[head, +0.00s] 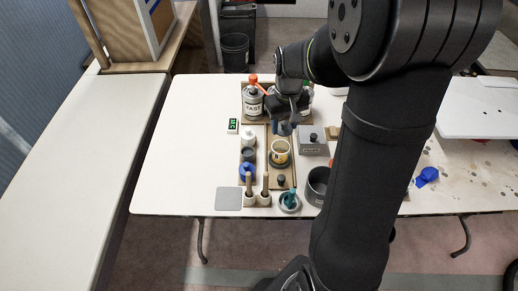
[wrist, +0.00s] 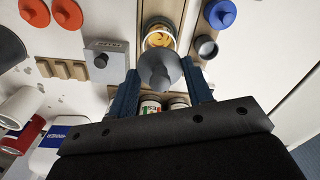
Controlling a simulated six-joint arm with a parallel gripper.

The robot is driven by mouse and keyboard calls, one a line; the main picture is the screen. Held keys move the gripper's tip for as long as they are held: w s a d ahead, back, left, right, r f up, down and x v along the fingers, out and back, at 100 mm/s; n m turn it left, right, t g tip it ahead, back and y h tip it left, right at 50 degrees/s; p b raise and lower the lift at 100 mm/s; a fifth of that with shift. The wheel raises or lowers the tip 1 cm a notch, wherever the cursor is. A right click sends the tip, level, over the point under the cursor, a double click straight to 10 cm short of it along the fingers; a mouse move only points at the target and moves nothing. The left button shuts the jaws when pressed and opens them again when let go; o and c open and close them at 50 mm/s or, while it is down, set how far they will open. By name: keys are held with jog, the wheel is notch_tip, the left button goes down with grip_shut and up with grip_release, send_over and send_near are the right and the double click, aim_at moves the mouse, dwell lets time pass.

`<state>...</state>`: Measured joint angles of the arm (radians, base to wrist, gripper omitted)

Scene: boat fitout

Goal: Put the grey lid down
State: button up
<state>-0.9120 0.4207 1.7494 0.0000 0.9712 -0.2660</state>
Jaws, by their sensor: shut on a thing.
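My gripper (head: 285,118) is above the work board in the head view, just behind an open tin (head: 280,153) with yellowish contents. In the wrist view my gripper (wrist: 162,92) is shut on the grey lid (wrist: 160,68), a round disc with a knob, held between the two fingers. The lid hangs clear, near the open tin (wrist: 159,37) in that view. In the head view the lid (head: 284,128) shows only as a small grey shape under the fingers. A flat grey square pad (head: 228,199) lies bare at the table's front left.
A bottle marked FAST (head: 252,104) stands behind on the left. A white-topped jar (head: 248,136), a blue-topped jar (head: 247,171) and brushes (head: 250,184) line the left side. A grey box (head: 312,140) and dark pot (head: 319,182) stand right. The left tabletop is clear.

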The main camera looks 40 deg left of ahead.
jog(key=s+a+f, duration=0.3)
jog(key=s+f, duration=0.1)
jog(key=s, duration=0.5)
send_over(228, 198)
notch_tip(228, 198, down, 8)
jog(key=shift+d+f, duration=0.15)
jog(key=shift+f, duration=2.7)
jog(key=shift+f, duration=0.1)
jog(key=o, duration=0.9)
jog(key=shift+o, duration=0.2)
notch_tip(228, 198, up, 12)
